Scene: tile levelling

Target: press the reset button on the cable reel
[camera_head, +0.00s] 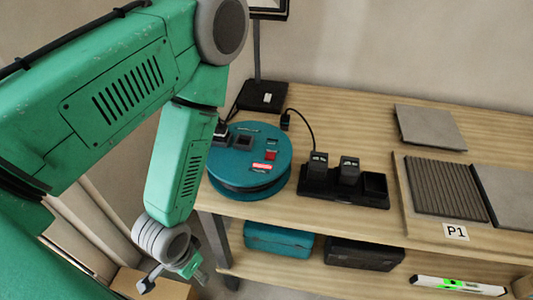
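The cable reel (222,174) is a round teal drum lying flat near the left end of the wooden table. Its top carries dark sockets, a small red button-like square (271,155) and a glowing red strip (262,167). I cannot tell for sure which of these is the reset button. My green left arm comes down from the left. My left gripper (172,276) hangs low beside the table's left end, below the tabletop and apart from the reel. Its fingers are small and partly hidden, so their opening is unclear. My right gripper is not in view.
A black charger dock (325,190) with battery packs stands right of the reel. A lamp base (262,96) stands behind it. Grey tiles (430,127) lie at the right. Teal (278,240) and black (363,254) cases and a level (457,286) sit on the lower shelf.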

